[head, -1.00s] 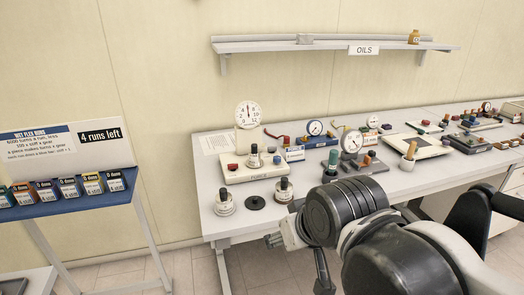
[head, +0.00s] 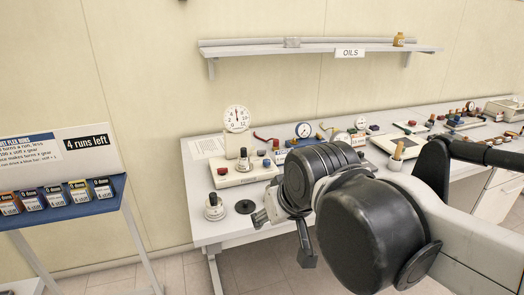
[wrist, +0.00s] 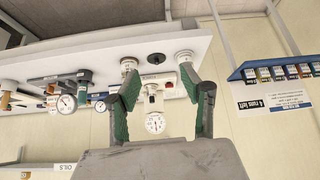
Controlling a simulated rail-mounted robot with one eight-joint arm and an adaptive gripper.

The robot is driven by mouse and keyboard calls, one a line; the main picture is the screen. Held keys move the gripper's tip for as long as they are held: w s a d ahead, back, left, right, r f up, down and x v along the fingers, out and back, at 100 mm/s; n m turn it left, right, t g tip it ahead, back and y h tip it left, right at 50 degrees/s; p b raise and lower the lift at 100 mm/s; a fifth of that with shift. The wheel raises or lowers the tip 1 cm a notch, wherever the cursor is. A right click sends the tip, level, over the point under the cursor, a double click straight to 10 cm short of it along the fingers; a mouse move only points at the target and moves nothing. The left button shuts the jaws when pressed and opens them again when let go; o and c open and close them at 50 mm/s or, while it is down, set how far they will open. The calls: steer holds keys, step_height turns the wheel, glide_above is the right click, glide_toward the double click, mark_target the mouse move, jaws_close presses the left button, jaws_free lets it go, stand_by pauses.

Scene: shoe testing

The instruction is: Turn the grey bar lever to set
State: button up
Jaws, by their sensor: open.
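I cannot pick out the grey bar lever or its set mark for certain in either view. A grey fixture (wrist: 84,77) stands left of the cream tester in the wrist view; its details are too small to read. In the head view my arm covers that part of the bench. My gripper (wrist: 158,72) is open and empty in the wrist view, its green-padded fingers apart. The cream tester (head: 228,181) with a round dial (head: 236,119) shows between the fingers in the wrist view (wrist: 168,77). In the head view my gripper (head: 262,217) is near the bench's front edge.
The white bench (head: 205,232) carries several testers, gauges and knobs. A black disc (head: 245,207) and a black-knobbed post (head: 214,207) stand near its front. A blue rack of labelled boxes (head: 70,207) stands left. An OILS shelf (head: 300,49) hangs above.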

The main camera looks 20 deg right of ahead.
steer(key=w+d+r, duration=0.2)
steer(key=w+r, duration=0.1)
steer(key=w, duration=0.3)
steer(key=w+d+r, duration=0.1)
steer(key=w+r, duration=0.2)
steer(key=w, duration=0.4)
steer(key=g, duration=0.2)
glide_above(262, 153)
steer(key=s, duration=0.5)
step_height(262, 153, down, 9)
steer(key=shift+m, duration=0.4)
steer(key=x, duration=1.3)
steer(key=shift+a+f+p, duration=0.1)
steer(key=shift+f+p, duration=0.1)
steer(key=shift+p, duration=0.2)
steer(key=shift+c, duration=0.2)
steer(key=c, duration=0.8)
